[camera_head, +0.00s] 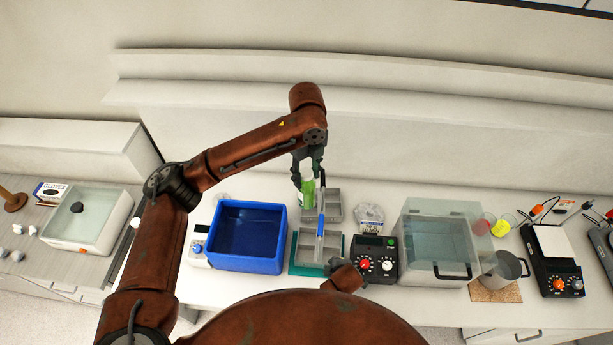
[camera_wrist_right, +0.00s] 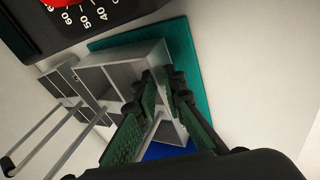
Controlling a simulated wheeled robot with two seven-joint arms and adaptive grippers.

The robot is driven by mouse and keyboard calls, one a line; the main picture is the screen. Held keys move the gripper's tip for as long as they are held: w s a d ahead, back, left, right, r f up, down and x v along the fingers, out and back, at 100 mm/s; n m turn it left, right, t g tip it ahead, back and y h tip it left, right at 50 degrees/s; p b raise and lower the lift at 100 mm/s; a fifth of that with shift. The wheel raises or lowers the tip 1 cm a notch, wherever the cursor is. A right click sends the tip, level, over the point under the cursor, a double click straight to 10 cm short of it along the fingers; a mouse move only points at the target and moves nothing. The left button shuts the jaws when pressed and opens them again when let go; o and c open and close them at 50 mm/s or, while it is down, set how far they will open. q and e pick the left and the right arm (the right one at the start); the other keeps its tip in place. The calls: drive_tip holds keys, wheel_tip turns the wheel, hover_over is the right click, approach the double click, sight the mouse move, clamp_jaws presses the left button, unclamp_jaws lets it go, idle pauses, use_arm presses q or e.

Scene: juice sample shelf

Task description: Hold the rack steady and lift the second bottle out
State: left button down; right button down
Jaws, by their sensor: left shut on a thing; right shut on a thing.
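A green bottle (camera_head: 307,192) is in my left gripper (camera_head: 308,172), whose dark fingers are shut on it from above. It stands out over the left part of the back grey rack (camera_head: 335,196); I cannot tell whether its base is clear of the rack. A front grey rack (camera_head: 304,246) sits on a teal mat (camera_head: 294,268). In the right wrist view this rack (camera_wrist_right: 112,66) shows bare compartments, and my right gripper (camera_wrist_right: 163,84) is shut on its near wall or handle; the fingers hide the exact contact.
A blue bin (camera_head: 247,262) stands close left of the racks. A black device with knobs (camera_head: 378,267) stands close right, then a clear-lidded bath (camera_head: 435,247). A slim bar with a blue part (camera_head: 320,235) rises over the front rack. A pale shelf ledge runs behind.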

use_arm(q)
drive_tip(key=shift+r, duration=1.05)
use_arm(e)
drive_tip(key=c, duration=1.9)
unclamp_jaws()
drive_tip(key=shift+c, duration=0.2)
drive_tip(key=v, duration=1.2)
use_arm(q)
drive_tip(key=shift+f, duration=0.1)
use_arm(e)
drive_tip(key=shift+a, duration=0.1)
